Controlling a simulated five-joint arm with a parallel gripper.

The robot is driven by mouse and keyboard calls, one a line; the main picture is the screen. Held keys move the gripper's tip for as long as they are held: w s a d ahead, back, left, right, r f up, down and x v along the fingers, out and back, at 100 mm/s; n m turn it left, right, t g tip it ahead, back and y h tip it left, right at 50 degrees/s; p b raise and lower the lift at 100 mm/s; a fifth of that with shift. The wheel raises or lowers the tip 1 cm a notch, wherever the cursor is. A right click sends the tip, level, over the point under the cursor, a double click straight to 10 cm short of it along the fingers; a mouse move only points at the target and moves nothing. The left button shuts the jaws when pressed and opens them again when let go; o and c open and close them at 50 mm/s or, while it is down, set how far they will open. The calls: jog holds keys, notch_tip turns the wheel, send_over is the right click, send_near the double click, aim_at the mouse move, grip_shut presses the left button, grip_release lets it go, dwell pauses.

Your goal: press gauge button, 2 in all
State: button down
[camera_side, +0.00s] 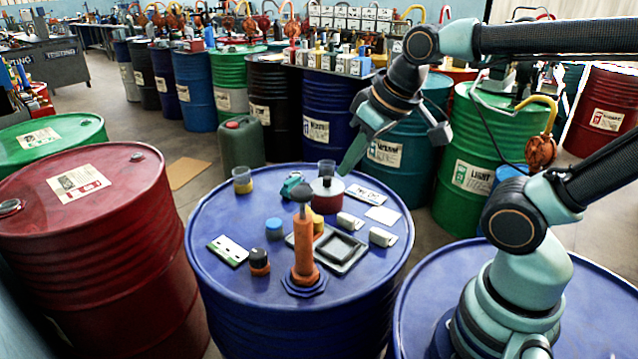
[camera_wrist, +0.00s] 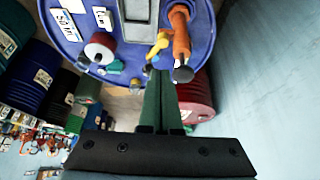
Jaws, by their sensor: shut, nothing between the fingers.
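My gripper (camera_side: 346,170) is shut and empty, with its green fingers pointing down over the far edge of the blue drum's top, just right of and above a red round body with a pale top and small dark stub (camera_side: 327,198). This may be the gauge with its button; no label confirms it. It also shows in the wrist view (camera_wrist: 100,49), left of the fingers. The closed fingers show there too (camera_wrist: 159,78). I see a gap between the fingers and the stub in the wrist view; the side view does not settle the height.
An orange pump (camera_side: 304,250) with a dark knob rises from the drum top (camera_side: 215,215). Around it are a grey tray (camera_side: 345,262), white blocks (camera_side: 382,237), a blue cap (camera_side: 274,229), a black-orange knob (camera_side: 259,261) and a cup with yellow liquid (camera_side: 242,183). Other drums surround it.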

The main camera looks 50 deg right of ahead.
jog(key=w+r+g, duration=0.1)
jog(key=w+r, duration=0.1)
jog(key=w, duration=0.3)
jog(key=g, duration=0.5)
send_over(274, 223)
notch_tip(274, 223, down, 9)
jog(key=shift+w+f, duration=0.1)
notch_tip(274, 223, down, 14)
dwell(0.5)
